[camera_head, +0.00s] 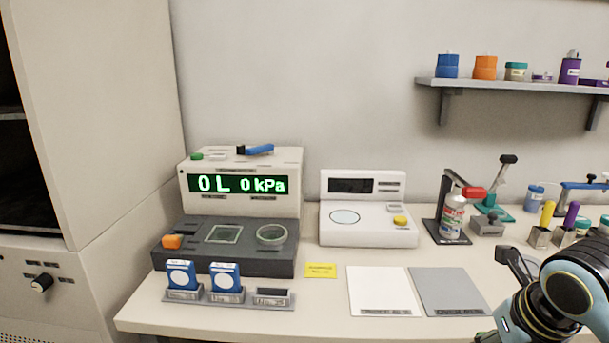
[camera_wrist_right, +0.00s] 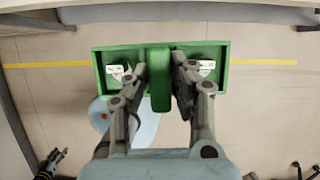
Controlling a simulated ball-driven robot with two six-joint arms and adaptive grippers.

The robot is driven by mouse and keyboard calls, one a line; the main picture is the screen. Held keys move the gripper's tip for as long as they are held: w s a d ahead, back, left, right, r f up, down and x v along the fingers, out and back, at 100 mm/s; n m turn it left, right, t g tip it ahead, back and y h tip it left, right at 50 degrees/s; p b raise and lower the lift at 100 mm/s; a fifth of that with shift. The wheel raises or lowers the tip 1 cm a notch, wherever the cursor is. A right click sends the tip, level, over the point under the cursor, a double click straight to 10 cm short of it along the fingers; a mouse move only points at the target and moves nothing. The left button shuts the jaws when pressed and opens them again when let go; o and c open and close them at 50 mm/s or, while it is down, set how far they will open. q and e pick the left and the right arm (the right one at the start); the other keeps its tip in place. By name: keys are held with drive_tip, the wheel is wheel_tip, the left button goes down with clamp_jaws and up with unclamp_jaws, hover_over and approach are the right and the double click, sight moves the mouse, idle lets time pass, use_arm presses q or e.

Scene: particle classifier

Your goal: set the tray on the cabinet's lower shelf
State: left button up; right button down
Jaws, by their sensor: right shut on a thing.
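My right gripper (camera_wrist_right: 160,77) is shut on this middle bar and holds the tray above the floor. In the head view, the tray and right gripper are out of frame. The cabinet (camera_head: 95,110) stands at the left, with a dark opening at the picture's edge. A shelf edge shows high in the opening, and the lower space (camera_head: 28,185) looks empty where visible.
A bench (camera_head: 215,318) carries a pressure display unit (camera_head: 240,160), a white scale (camera_head: 365,235), flat pads and several small tools. A wall shelf (camera_head: 520,85) holds jars. My right arm is at the lower right. A knob (camera_head: 41,283) sits below the cabinet opening.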

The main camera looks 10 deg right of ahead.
wheel_tip(320, 180, down, 7)
drive_tip(key=b, duration=0.4)
drive_tip(key=shift+s+b, duration=0.15)
drive_tip(key=shift+b, duration=0.25)
use_arm(q)
wheel_tip(320, 180, down, 6)
drive_tip(key=shift+s+f, duration=0.15)
drive_tip(key=shift+s, duration=0.1)
use_arm(e)
drive_tip(key=shift+r, duration=0.15)
use_arm(q)
drive_tip(key=shift+w, duration=0.1)
